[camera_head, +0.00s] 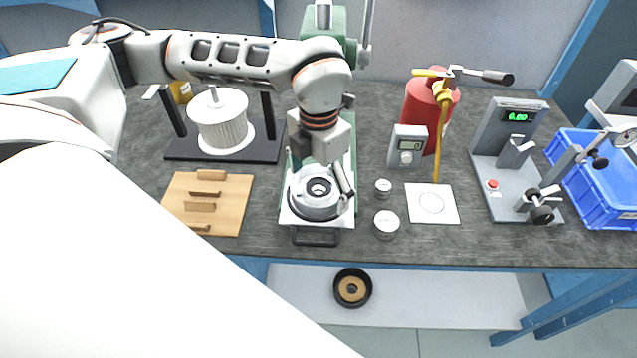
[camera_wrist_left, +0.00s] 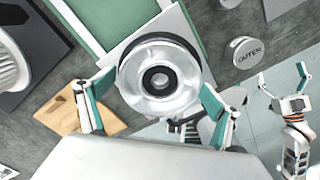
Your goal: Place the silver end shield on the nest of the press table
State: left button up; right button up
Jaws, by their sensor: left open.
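The silver end shield (camera_head: 314,203), a round ribbed disc with a dark central bore, lies flat on the press table (camera_head: 345,218) below the green press. In the left wrist view the end shield (camera_wrist_left: 150,97) fills the space between my fingers. My left gripper (camera_head: 320,172) points down over it, open, a finger on either side; in the left wrist view the fingertips (camera_wrist_left: 157,88) look slightly apart from its rim. The nest is hidden under the shield, so its exact seating cannot be told. My right gripper (camera_wrist_left: 283,76) shows open and empty in the left wrist view.
Two round weights (camera_head: 386,224) and a white card (camera_head: 432,203) lie right of the press. A wooden board (camera_head: 220,215) lies left, with a white ribbed rotor (camera_head: 220,125) behind it. A red cylinder (camera_head: 418,105) and blue crate (camera_head: 600,195) stand further right.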

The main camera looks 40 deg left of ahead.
aim_at(318, 189)
pick_arm(q)
jog(key=shift+r, duration=0.1)
notch_tip(318, 189, up, 12)
jog(key=p, duration=0.1)
dwell(0.4)
dwell(0.5)
